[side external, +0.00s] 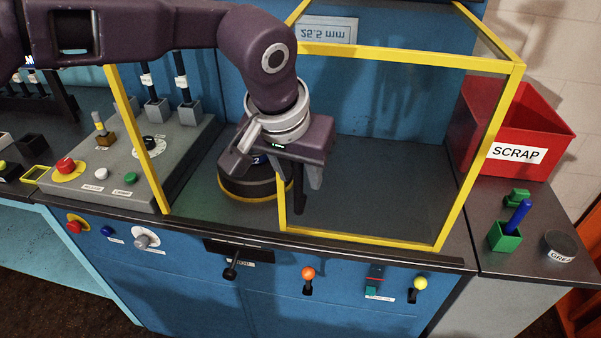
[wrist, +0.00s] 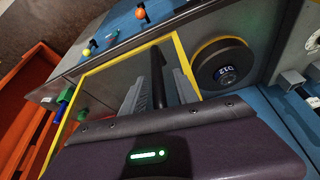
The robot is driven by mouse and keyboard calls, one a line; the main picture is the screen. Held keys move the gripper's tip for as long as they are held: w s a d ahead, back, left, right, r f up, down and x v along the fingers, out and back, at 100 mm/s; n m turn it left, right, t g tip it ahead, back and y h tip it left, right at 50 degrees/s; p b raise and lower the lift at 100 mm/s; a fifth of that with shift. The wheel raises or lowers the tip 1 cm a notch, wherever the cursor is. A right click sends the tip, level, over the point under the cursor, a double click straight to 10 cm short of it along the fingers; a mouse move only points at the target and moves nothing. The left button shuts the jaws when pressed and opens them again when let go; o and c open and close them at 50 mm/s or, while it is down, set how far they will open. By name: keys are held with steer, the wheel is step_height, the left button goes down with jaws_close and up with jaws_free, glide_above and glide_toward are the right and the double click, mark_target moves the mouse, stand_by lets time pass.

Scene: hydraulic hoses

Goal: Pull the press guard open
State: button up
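The press guard is a clear panel in a yellow frame (side external: 359,240); it covers the right part of the press front, and the left part of the front is uncovered. Its frame also shows in the wrist view (wrist: 118,58). My gripper (side external: 306,200) is at the guard's left upright, pointing down. In the wrist view, a black handle bar (wrist: 158,75) stands between the two grey fingers of my gripper (wrist: 162,90). The fingers are apart, with a gap visible on the bar's right side; contact on the left side is unclear. My arm hides the upper part of the left upright.
A round black die with a yellow ring (side external: 255,188) sits inside, just left of my gripper. A red SCRAP bin (side external: 515,152) and a green holder (side external: 504,239) stand right of the press. A control box (side external: 125,168) is at left. Knobbed levers (side external: 308,274) line the front.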

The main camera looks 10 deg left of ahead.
steer(key=v, duration=0.6)
steer(key=s+a+r+n, duration=0.1)
steer(key=s+a+r, duration=0.25)
steer(key=a, duration=0.45)
steer(key=s+a+r, duration=0.2)
steer(key=s+a, duration=0.2)
steer(key=a, duration=0.4)
steer(key=s+a+r+n, duration=0.1)
steer(key=s+a+r, duration=0.2)
steer(key=a, duration=0.5)
steer(key=s+a+f, duration=0.3)
steer(key=s+a, duration=0.1)
steer(key=s, duration=0.4)
steer(key=s+a+f+t, duration=0.1)
steer(key=s+a+f, duration=0.3)
steer(key=s, duration=0.4)
steer(key=shift+a+y, duration=0.4)
steer(key=shift+w+r, duration=0.1)
